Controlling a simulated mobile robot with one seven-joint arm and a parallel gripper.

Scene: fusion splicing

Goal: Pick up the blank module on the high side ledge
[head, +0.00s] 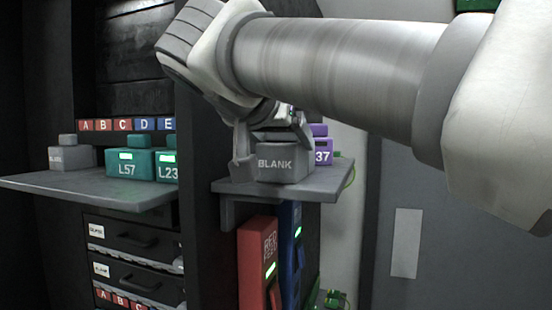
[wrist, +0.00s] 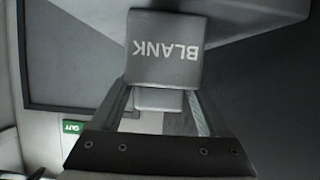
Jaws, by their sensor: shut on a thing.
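The blank module (head: 283,166) is a grey block with BLANK in white letters. It is on or just above the high side ledge (head: 318,184); I cannot tell if it touches. My gripper (head: 272,150) comes from above and is shut on it, with a finger showing at its left side. In the wrist view the module (wrist: 165,72) shows its BLANK face upside down, between the two fingers of my gripper (wrist: 163,100). My arm covers part of the space above the ledge.
A purple module (head: 323,152) marked 37 stands just behind on the same ledge. On the left shelf (head: 110,190) stand teal modules L57 (head: 127,164) and L23 (head: 167,166) and another grey module (head: 71,156). Red (head: 258,262) and blue (head: 291,250) units stand below the ledge.

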